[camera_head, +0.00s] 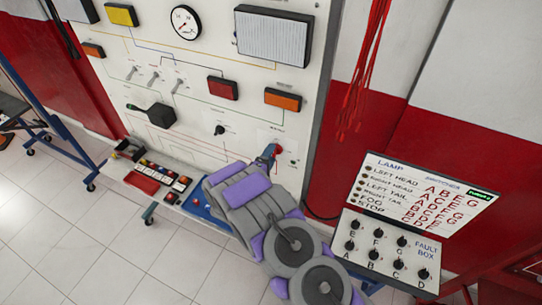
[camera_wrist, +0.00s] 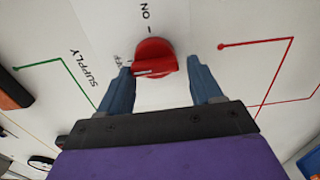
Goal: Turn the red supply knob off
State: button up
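The red supply knob (camera_wrist: 155,52) is on the white panel in the wrist view. Its raised grip lies roughly across the picture. An "ON" mark shows above it and the word "SUPPLY" to its left; a small label by the left finger is partly hidden. My gripper (camera_wrist: 160,65) is open, with its blue fingers on either side of the knob. The left fingertip is close to the knob's edge, and whether it touches cannot be told. The right fingertip stands clear. In the head view my gripper (camera_head: 268,154) is at the panel's lower right, and the knob (camera_head: 278,149) shows partly beside it.
The panel carries a black knob (camera_head: 220,130), a gauge (camera_head: 185,22), toggle switches and coloured boxes. A fault box (camera_head: 390,250) stands at the right, with red cables (camera_head: 362,70) hanging above. A blue-framed stand (camera_head: 60,130) is at the left. Tiled floor is clear at lower left.

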jog(key=shift+o, duration=1.2)
jog(key=shift+a, duration=0.2)
jog(key=shift+r, duration=0.1)
jog(key=shift+s+d, duration=0.1)
jog(key=b+v, duration=0.2)
jog(key=v, duration=1.5)
jog(key=shift+a, duration=0.3)
